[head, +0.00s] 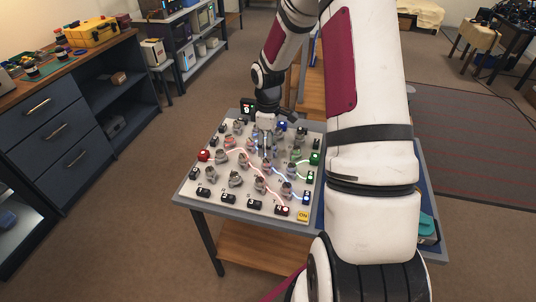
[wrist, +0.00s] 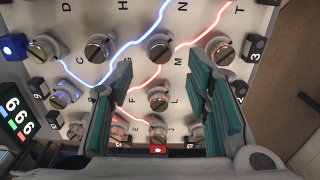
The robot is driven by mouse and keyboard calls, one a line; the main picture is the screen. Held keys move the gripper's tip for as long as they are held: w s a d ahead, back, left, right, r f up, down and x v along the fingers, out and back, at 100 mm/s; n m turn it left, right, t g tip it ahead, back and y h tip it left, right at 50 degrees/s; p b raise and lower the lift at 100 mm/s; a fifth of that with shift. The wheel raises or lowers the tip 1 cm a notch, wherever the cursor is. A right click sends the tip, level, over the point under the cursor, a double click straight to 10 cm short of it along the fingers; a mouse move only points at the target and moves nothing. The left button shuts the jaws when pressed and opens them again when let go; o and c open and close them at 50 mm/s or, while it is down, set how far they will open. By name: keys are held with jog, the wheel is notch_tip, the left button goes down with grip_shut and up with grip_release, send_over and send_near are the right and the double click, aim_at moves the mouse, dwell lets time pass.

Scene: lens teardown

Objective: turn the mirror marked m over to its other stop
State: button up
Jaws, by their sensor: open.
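The mirror marked M (wrist: 160,47) is a round metal knob with a slotted top, its letter printed just below right of it. It stands in the upper middle of the wrist view, just beyond the space between my fingertips. My gripper (wrist: 160,64) is open, with teal pads on both sides and nothing held. A further mirror, by the letter L (wrist: 158,98), shows between the fingers, lower in the picture. In the head view my gripper (head: 265,145) points down over the white board (head: 222,198). I cannot tell which mirror is M there.
Other mirrors stand close around, such as those by S (wrist: 218,50) and G (wrist: 100,48). Red and blue light paths cross the board. A small display (wrist: 17,108) stands at its edge.

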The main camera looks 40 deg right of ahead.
aim_at(268, 160)
notch_tip(268, 160, up, 6)
jog(key=shift+f, duration=0.15)
dwell(0.6)
jog(key=s+a+r+m+t+h, duration=0.1)
jog(key=s+a+r+m, duration=0.1)
jog(key=s+a+r, duration=0.45)
jog(key=s+a+r+m+t+h, duration=0.1)
jog(key=a+r, duration=0.3)
jog(key=r, duration=0.6)
jog(key=s+a+r+m+t+y, duration=0.1)
jog(key=s+a+r+m, duration=0.1)
jog(key=s, duration=0.6)
jog(key=s+a+r+m+t+y, duration=0.1)
jog(key=s+a+r+m+t, duration=0.1)
jog(key=s+a+r, duration=0.2)
jog(key=s+a, duration=0.3)
jog(key=s, duration=0.1)
jog(key=shift+a+r+m, duration=0.3)
jog(key=shift+r+m, duration=0.1)
jog(key=shift+d, duration=0.1)
